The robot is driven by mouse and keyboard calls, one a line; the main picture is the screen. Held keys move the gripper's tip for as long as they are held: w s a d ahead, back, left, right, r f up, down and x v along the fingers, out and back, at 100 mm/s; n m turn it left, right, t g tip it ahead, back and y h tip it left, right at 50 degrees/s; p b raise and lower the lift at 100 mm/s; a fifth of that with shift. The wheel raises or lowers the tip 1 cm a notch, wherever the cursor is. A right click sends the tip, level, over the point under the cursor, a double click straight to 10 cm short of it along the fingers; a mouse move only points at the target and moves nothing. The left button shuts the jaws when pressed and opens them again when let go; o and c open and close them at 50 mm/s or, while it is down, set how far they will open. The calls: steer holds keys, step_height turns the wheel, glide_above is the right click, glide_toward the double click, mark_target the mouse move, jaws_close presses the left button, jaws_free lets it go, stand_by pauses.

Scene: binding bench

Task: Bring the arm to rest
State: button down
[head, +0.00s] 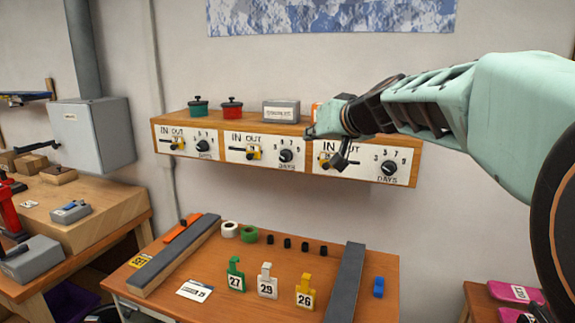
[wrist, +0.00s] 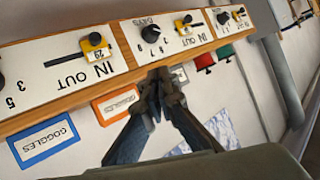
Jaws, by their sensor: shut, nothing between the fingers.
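My arm (head: 430,100) reaches in from the right across the upper part of the head view. My gripper (head: 341,160) is in front of the right-hand panel of the wall shelf (head: 266,179), close to its IN OUT slider. In the wrist view, the fingers of my gripper (wrist: 158,76) come together at the tips with nothing held. They appear over the shelf's wooden edge; I cannot tell whether they touch it. A yellow slider tag (wrist: 95,42) shows to their left, apart from them.
The shelf carries a green pot (head: 198,107), a red pot (head: 232,108) and a grey box (head: 281,111). Below, a bench (head: 218,277) holds green 27, white 29 and yellow 26 tags between dark bars. A grey wall box (head: 92,137) is at left.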

steer(key=a+r+n+t+p, duration=0.2)
steer(key=a+r+n+p, duration=0.1)
steer(key=a+r+n, duration=0.75)
steer(key=s+d+f+m+g+h, duration=0.1)
steer(key=s+d+f+m+g, duration=0.2)
steer(key=s+d+f, duration=0.3)
steer(key=s+d+f+m+g+h+p, duration=0.1)
steer(key=s+d+f+m, duration=0.4)
steer(key=s+f, duration=0.7)
steer(key=s+d+f+m+g+h+p, duration=0.1)
steer(key=s+d+f+m+g, duration=0.3)
steer(key=s+f, duration=0.5)
steer(key=s+d+h, duration=0.1)
steer(key=s+d, duration=0.1)
steer(key=s, duration=0.7)
steer(key=shift+d+g+h, duration=0.35)
steer(key=shift+g+h, duration=0.05)
